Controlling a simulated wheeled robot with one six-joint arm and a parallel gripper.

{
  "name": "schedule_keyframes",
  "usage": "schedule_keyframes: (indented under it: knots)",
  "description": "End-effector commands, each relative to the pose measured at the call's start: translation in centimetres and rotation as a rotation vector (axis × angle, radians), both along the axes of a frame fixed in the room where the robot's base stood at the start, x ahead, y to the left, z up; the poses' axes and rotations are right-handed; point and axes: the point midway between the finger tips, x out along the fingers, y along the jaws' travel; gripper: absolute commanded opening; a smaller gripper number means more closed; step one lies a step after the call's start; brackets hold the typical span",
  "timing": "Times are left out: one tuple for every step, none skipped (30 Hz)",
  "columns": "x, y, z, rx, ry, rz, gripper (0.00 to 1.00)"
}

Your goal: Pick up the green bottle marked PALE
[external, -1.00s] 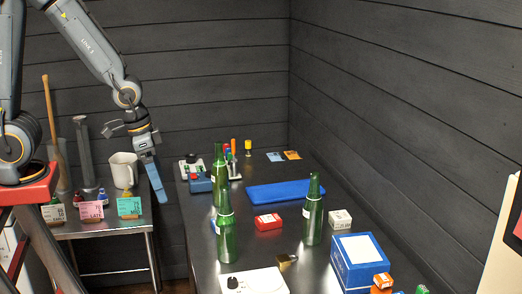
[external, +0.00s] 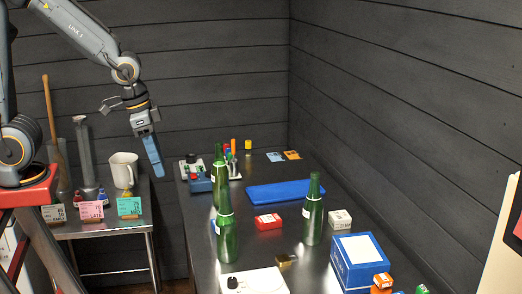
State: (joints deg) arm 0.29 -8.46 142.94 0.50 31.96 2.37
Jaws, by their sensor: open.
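Three green bottles stand upright on the dark table in the external view: a back one (external: 220,180), a front one (external: 227,238) and a right one (external: 313,217). Pale labels show at their sides, but the lettering is too small to read, so I cannot tell which is marked PALE. My gripper (external: 152,155) hangs above and left of the table's far left corner, apart from every bottle. It is open and nothing shows in it.
A blue mat (external: 285,194), a red box (external: 268,222), a white box (external: 340,219), a brass block (external: 286,260), a blue-and-white box (external: 360,262) and a white device (external: 253,281) surround the bottles. A plank wall closes the right.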

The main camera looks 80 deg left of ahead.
Motion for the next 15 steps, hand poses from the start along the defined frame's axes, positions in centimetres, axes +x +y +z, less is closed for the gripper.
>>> schedule_keyframes:
  knots:
    - [0.6,-0.2,-0.7,0.020,0.006,-0.066,0.46]
    - [0.9,-0.3,-0.8,0.033,0.007,-0.107,0.46]
    - [1.2,-0.4,-0.9,0.049,0.010,-0.162,0.46]
    - [1.6,-0.5,-0.9,0.063,0.010,-0.207,0.46]
    - [1.9,-0.6,-0.9,0.077,0.011,-0.252,0.46]
    - [2.3,-0.8,-1.0,0.097,0.013,-0.316,0.46]
    - [2.7,-0.9,-1.1,0.112,0.015,-0.366,0.46]
    - [3.1,-1.0,-1.1,0.131,0.016,-0.420,0.46]
    - [3.6,-1.1,-1.2,0.154,0.019,-0.496,0.46]
    - [4.1,-1.3,-1.2,0.173,0.022,-0.555,0.46]
    - [4.5,-1.4,-1.3,0.195,0.025,-0.620,0.46]
    - [5.2,-1.6,-1.4,0.225,0.030,-0.712,0.46]
    - [5.7,-1.8,-1.5,0.250,0.035,-0.788,0.46]
    - [6.3,-2.0,-1.5,0.276,0.040,-0.868,0.46]
    - [7.1,-2.3,-1.6,0.313,0.048,-0.979,0.46]
